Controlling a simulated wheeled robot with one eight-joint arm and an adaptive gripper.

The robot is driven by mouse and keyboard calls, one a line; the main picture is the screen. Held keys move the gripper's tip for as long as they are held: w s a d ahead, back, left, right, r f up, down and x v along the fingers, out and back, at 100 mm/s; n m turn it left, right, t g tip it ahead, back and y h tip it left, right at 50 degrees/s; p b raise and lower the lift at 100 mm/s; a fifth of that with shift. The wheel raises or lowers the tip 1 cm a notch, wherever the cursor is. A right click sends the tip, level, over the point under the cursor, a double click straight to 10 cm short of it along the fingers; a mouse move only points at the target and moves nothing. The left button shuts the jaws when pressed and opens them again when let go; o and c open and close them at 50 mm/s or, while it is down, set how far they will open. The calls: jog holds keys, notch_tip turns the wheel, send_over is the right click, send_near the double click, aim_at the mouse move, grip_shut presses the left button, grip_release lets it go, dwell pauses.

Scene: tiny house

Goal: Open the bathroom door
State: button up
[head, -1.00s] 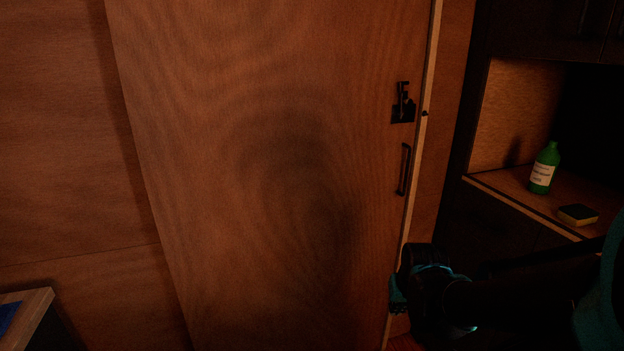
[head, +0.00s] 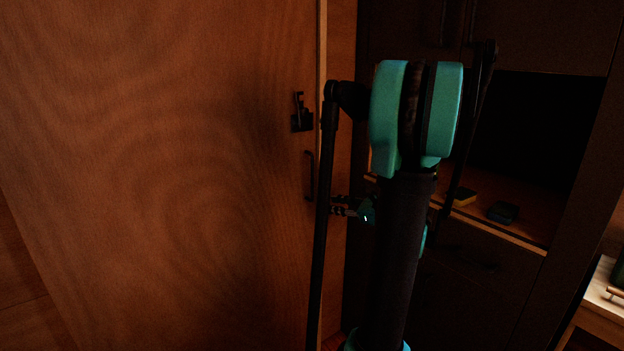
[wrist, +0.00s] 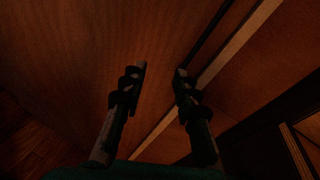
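The wooden door (head: 200,170) fills the left half of the head view. Near its right edge are a black latch (head: 301,115) and, below it, a slim black vertical handle (head: 309,176). My gripper (head: 338,206) is just right of the handle, partly hidden behind my arm. In the wrist view, my gripper (wrist: 158,70) has its two fingers apart with nothing visibly between them, facing the door surface (wrist: 85,50). A pale edge strip (wrist: 225,55) and a dark bar run diagonally by the right finger. I cannot tell whether that bar is the handle.
A dark cabinet (head: 410,25) with a shelf stands right of the door. A yellow-topped sponge (head: 462,197) and a dark item (head: 503,212) lie on the shelf. A light wooden table (head: 603,300) is at the lower right. The lighting is dim.

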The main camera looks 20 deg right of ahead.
aim_at(313, 177)
jog(key=d+r+m+t, duration=0.2)
jog(key=d+r+m, duration=0.15)
jog(key=d, duration=0.25)
jog(key=x, duration=1.2)
jog(key=r+x, duration=0.1)
jog(key=x, duration=0.5)
jog(key=shift+d+f, duration=0.1)
grip_shut()
